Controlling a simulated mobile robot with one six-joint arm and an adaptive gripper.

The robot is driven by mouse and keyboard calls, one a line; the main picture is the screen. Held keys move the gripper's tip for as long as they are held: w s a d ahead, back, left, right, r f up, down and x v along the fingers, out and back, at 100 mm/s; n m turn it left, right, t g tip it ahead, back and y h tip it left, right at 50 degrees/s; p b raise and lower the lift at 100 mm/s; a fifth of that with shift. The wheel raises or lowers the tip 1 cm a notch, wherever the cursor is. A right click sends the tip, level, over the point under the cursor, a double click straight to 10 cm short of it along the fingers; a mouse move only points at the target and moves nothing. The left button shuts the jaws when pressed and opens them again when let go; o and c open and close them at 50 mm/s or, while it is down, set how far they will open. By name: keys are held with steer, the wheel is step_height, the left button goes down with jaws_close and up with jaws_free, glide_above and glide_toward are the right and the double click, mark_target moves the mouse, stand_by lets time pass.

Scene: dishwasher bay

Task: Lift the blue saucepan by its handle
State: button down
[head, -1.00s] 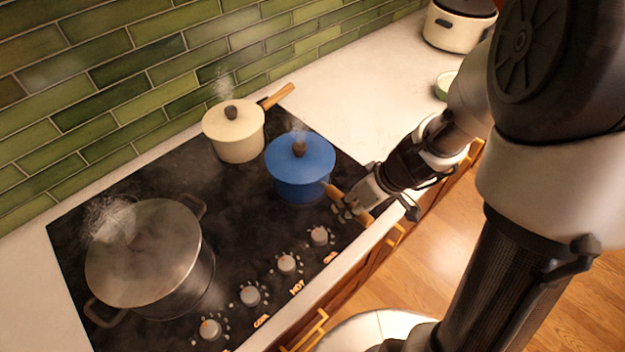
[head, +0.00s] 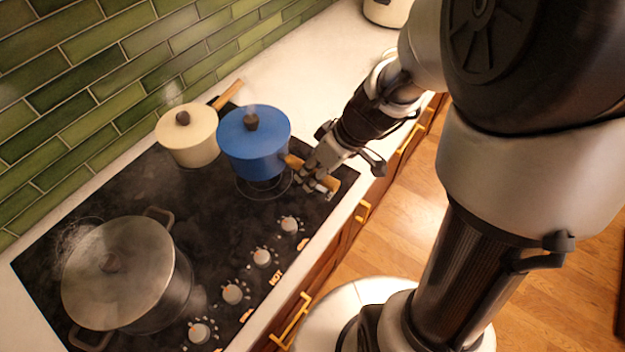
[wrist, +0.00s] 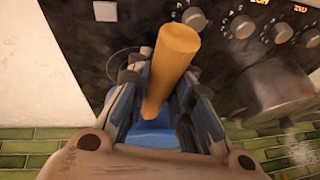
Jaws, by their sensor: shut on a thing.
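The blue saucepan (head: 255,150) has a lid with a dark knob and hangs above the cooktop, its burner ring visible below it. Its wooden handle (head: 324,181) points to the lower right. My gripper (head: 308,178) is shut on the handle. In the wrist view the handle (wrist: 172,62) runs between the two fingers (wrist: 160,98), and a patch of the blue pan (wrist: 155,140) shows behind them. The pan looks roughly level.
A cream saucepan (head: 190,140) stands close to the left of the blue one. A large steaming steel pot (head: 125,275) is at the front left of the black cooktop (head: 140,190). Knobs (head: 232,293) line the front edge. Green tiles (head: 110,95) rise behind. White counter (head: 315,70) is clear to the right.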

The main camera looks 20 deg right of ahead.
step_height(320, 180, up, 15)
steer(key=p, duration=0.4)
steer(key=shift+r+p, duration=0.2)
steer(key=shift+p, duration=0.2)
stand_by(0.7)
